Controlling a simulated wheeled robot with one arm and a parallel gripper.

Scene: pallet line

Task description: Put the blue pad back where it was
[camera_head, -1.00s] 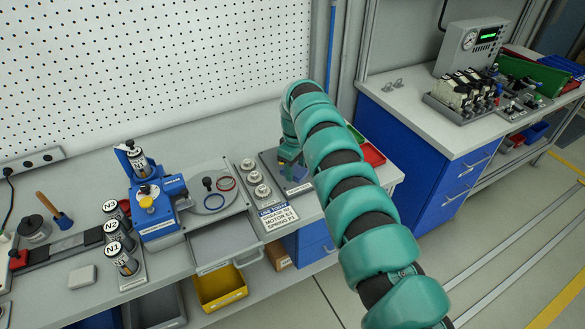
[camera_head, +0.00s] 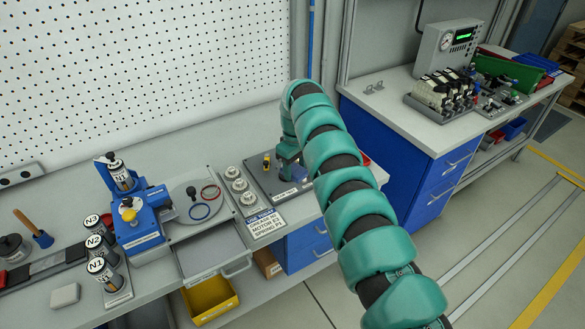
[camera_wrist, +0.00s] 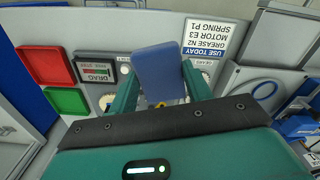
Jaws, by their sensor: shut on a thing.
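The blue pad (camera_wrist: 160,72) is a flat rounded plate, seen in the wrist view between the two teal fingers of my gripper (camera_wrist: 161,82), which is shut on it. In the head view my gripper (camera_head: 288,158) is low over the dark grey plate (camera_head: 282,194) at the bench's right part. The pad is small and mostly hidden there. I cannot tell whether it touches anything below. A small yellow post (camera_head: 266,162) stands on the plate, left of my gripper.
A blue press (camera_head: 140,222) and marked cans (camera_head: 98,245) stand farther left. In the wrist view, red (camera_wrist: 45,65) and green (camera_wrist: 67,101) trays lie beside the plate.

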